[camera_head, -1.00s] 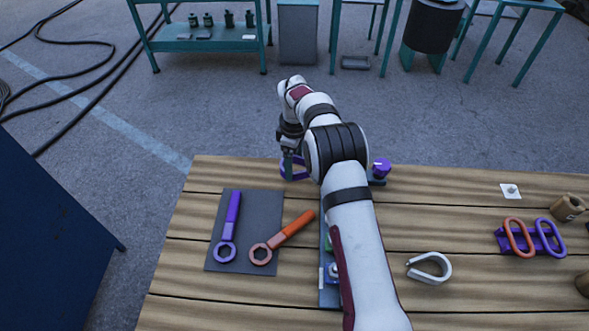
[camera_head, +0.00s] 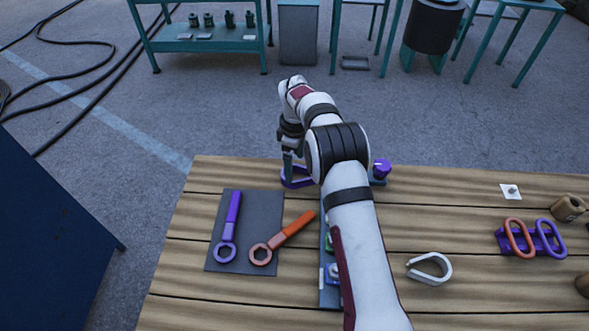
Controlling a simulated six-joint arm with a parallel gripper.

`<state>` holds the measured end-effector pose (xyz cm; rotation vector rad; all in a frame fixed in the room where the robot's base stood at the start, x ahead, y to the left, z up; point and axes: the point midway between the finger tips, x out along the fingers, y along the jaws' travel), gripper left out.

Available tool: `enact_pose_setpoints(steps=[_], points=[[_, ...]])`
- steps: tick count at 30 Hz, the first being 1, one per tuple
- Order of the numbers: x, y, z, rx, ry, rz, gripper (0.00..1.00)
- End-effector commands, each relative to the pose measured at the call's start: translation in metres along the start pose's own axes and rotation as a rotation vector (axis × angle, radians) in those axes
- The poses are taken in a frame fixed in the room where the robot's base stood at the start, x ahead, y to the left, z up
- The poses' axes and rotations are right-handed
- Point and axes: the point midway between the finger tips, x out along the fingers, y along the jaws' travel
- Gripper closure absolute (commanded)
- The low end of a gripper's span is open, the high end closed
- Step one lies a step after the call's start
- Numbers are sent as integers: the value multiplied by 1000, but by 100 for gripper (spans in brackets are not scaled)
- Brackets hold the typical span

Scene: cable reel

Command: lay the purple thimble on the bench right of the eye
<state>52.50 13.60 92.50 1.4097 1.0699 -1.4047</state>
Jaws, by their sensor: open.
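A purple ring-shaped piece (camera_head: 297,184), apparently the purple thimble, lies at the far edge of the wooden bench. My gripper (camera_head: 291,168) is open right over it, pointing down. My own arm hides part of the ring's right side, and I cannot tell whether the fingers touch it. A silver-white open loop (camera_head: 430,268) lies on the bench right of my arm. I cannot tell for sure which thing is the eye. A purple knob (camera_head: 381,168) on a blue-grey fixture shows just right of my arm.
A dark mat (camera_head: 241,262) holds a purple wrench (camera_head: 228,228) and an orange wrench (camera_head: 283,238). Orange (camera_head: 519,238) and purple (camera_head: 550,237) links stand in a purple holder at the right. My arm covers part of a blue-grey strip. Planks around the silver loop are bare.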

Motion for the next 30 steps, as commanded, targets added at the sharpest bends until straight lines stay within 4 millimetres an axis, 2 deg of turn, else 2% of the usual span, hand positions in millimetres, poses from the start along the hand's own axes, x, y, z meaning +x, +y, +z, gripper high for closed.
enact_pose_setpoints(steps=[3,6,10,17,20,23,25,26,27,30], points=[[-36,1,0,0,2,4,0],[-60,1,0,0,2,3,0],[-80,1,0,-1,1,2,0],[-93,-2,3,23,3,0,0],[-128,-20,24,185,16,-9,0],[-179,-68,68,498,35,-30,0],[-206,-118,102,752,47,-52,0],[-213,-143,117,865,51,-63,0],[-219,-177,135,1014,56,-78,0],[-213,-258,172,1358,60,-117,0]])
